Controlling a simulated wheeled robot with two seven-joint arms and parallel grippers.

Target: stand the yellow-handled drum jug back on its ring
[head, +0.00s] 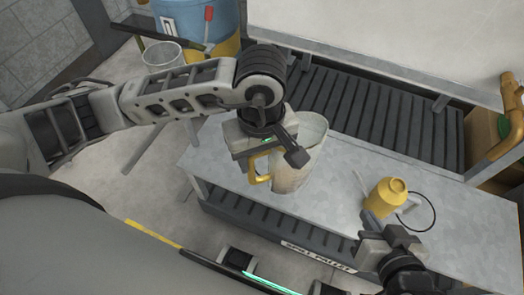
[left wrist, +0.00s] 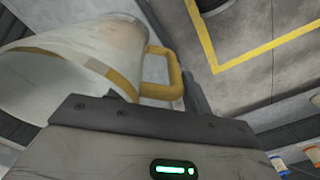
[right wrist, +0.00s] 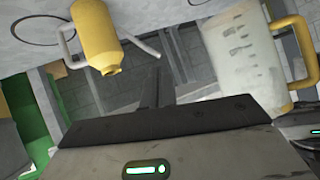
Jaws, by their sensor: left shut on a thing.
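The drum jug (head: 303,160) is pale and translucent, with a yellow handle (head: 260,167). My left gripper (head: 274,150) is shut on the jug at its handle side. The jug leans in the head view, near the table's front edge; whether its base touches the tabletop I cannot tell. It also shows in the left wrist view (left wrist: 70,60) and in the right wrist view (right wrist: 245,60). A thin dark ring (head: 434,215) lies on the table at the right. My right gripper (head: 388,243) is low at the table's front; its opening is unclear.
A yellow can (head: 386,198) with a spout stands beside the dark ring, close to my right gripper. The grey table (head: 345,180) is bare between jug and can. A dark slatted rack (head: 365,110) runs behind. A blue and yellow drum (head: 200,25) stands back left.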

